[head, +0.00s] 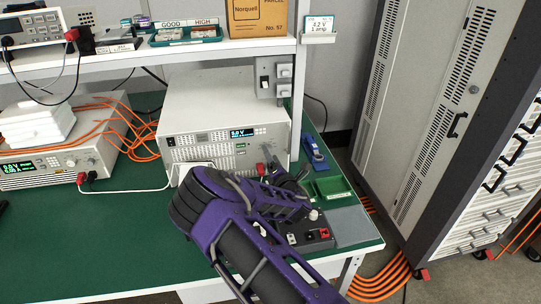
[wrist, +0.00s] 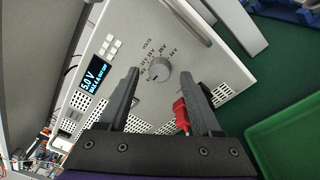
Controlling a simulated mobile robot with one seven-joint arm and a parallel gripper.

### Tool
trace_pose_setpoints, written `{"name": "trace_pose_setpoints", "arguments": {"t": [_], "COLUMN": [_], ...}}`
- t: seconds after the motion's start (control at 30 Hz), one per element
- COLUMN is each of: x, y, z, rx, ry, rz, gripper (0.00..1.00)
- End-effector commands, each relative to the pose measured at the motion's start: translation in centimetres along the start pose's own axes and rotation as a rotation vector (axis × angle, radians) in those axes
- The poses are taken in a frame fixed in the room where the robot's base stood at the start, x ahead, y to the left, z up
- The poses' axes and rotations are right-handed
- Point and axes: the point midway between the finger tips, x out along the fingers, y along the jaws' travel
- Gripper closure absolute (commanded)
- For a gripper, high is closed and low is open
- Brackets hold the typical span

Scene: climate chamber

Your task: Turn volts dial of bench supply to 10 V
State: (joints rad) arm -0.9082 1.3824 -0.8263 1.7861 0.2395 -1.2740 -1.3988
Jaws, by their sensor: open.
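The bench supply (head: 225,118) is a pale box on the green bench under the shelf. Its lit display (head: 241,133) is small in the head view; in the wrist view the display (wrist: 93,76) reads 5.0 V. The grey round volts dial (wrist: 158,68) sits on the tilted-looking front panel, with voltage labels around it. My gripper (wrist: 160,74) is open, its dark fingers on either side of the dial in the picture; I cannot tell whether they touch it. In the head view my gripper (head: 275,174) is at the supply's lower right front and hides the dial.
A red plug (wrist: 181,114) sticks out of the panel beside the right finger. A green tray (head: 331,187) and a blue tool (head: 314,152) lie right of the supply. Another supply (head: 60,165) with orange cables stands at left. The shelf (head: 150,58) runs above.

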Motion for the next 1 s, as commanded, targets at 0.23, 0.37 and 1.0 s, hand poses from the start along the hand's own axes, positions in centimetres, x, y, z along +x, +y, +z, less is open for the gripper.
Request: {"name": "trace_pose_setpoints", "arguments": {"t": [0.23, 0.37, 1.0], "x": [1.0, 0.99, 0.96], "y": [0.02, 0.02, 0.02], "z": [0.02, 0.01, -0.02], "rx": [-0.001, 0.0, 0.002], "ry": [0.0, 0.0, 0.0], "rz": [0.0, 0.0, 0.0], "gripper": [0.34, 0.34, 1.0]}}
